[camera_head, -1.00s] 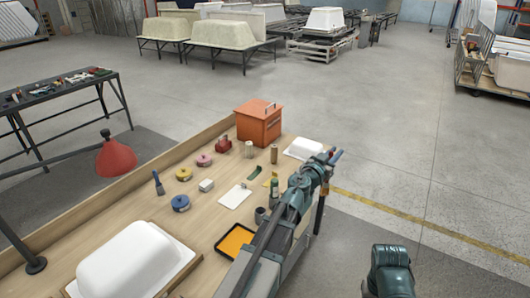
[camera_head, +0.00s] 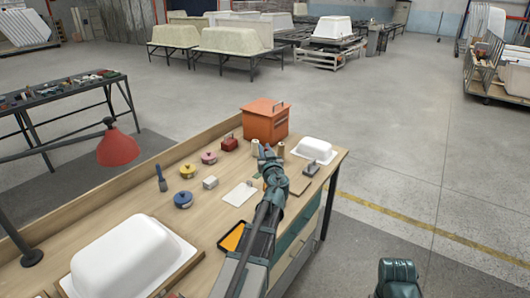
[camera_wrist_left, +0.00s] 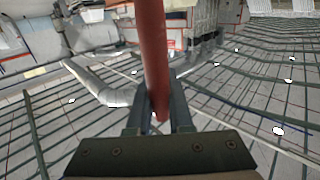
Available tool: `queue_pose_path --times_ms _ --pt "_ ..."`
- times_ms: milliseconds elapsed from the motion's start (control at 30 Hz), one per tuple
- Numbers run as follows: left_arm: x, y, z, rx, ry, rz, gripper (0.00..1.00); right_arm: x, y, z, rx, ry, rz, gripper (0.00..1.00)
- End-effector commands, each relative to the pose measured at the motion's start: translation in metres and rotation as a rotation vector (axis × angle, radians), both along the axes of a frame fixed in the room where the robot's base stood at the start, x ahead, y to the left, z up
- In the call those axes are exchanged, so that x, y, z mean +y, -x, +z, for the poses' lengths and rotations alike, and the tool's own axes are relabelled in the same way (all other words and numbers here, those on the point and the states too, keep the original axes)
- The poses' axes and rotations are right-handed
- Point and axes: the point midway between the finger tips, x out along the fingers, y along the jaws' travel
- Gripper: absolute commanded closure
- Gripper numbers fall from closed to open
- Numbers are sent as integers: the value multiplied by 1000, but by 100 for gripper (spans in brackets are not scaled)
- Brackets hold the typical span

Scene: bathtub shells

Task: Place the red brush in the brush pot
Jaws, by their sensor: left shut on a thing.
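My left gripper (camera_head: 266,160) is above the workbench, pointing toward its far end. In the left wrist view the gripper (camera_wrist_left: 160,108) is shut on a long red handle, the red brush (camera_wrist_left: 153,45). The brush runs up out of that frame, so its far end is not seen there. In the head view I cannot make the brush out clearly against the gripper. The brush pot does not show now; my left arm covers that part of the bench.
The bench (camera_head: 150,205) carries a white tub shell (camera_head: 130,262), an orange box (camera_head: 265,121), a small white shell (camera_head: 314,149), several tins, a white card (camera_head: 240,194) and an orange-filled tray (camera_head: 232,238). A red lamp (camera_head: 117,148) overhangs the left side.

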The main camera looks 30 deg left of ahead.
Motion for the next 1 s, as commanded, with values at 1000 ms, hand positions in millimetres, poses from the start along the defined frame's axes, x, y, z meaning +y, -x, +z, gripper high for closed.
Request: queue_pose_path --times_ms 1000 --pt "-1 -1 -90 0 0 -4 100 0 0 -90 0 0 0 50"
